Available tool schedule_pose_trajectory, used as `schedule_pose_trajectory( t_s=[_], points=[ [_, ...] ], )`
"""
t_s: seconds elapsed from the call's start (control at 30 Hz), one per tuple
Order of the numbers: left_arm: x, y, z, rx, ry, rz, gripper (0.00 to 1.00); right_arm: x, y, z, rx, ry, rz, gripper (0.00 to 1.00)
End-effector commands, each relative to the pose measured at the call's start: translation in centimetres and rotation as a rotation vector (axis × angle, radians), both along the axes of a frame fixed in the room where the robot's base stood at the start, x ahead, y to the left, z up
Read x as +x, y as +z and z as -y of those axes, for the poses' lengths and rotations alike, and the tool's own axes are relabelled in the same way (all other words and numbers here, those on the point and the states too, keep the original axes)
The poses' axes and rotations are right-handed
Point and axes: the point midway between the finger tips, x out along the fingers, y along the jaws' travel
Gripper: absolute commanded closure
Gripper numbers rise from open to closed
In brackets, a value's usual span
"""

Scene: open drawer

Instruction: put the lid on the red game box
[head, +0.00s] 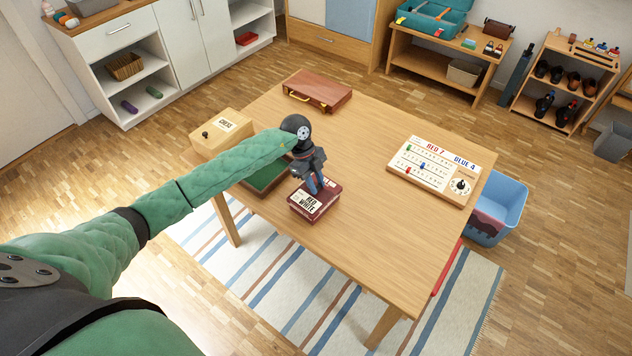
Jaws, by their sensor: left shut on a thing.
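The red game box (317,211) is a small dark red box near the left part of the wooden table, with a pale label reading RED WHITE. My left gripper (315,187) reaches down onto its top from behind and is shut on the dark red lid (327,190). The gripper covers part of the lid. I cannot tell whether the lid rests fully on the box or is slightly above it. My right gripper is not in view.
A green-lined open tray or drawer (268,176) lies partly behind my left arm, beside a light wooden box (222,131). A brown case (317,90) lies at the table's back. A white scoreboard (434,171) lies at the right. The table (384,225) is clear between.

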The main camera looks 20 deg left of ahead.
Motion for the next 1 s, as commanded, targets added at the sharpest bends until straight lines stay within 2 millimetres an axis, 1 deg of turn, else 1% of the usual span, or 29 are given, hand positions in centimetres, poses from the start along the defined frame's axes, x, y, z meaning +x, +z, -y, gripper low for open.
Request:
schedule_pose_trajectory(
  t_s=[0.37, 0.4, 0.47, 0.5, 0.53, 0.83, 1.0],
  points=[
    [0.01, -0.09, 0.01, 0.000, 0.000, 0.000, 0.98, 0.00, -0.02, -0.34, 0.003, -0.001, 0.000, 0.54],
    [0.01, -0.09, 0.01, 0.000, 0.000, 0.000, 0.73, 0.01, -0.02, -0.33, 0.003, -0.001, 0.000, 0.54],
    [0.01, -0.09, 0.01, 0.000, 0.000, 0.000, 0.62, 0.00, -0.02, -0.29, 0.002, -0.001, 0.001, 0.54],
    [0.01, -0.09, 0.01, 0.000, 0.000, 0.000, 0.54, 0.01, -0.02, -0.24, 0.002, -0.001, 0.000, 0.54],
    [0.01, -0.09, 0.01, 0.000, 0.000, 0.000, 0.50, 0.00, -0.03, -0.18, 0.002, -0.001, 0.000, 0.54],
    [0.00, -0.10, 0.02, 0.000, 0.000, 0.000, 0.50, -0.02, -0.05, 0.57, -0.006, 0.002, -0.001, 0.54],
    [0.00, -0.09, 0.02, 0.000, 0.000, 0.000, 0.50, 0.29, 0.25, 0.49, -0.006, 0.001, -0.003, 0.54]
  ],
)
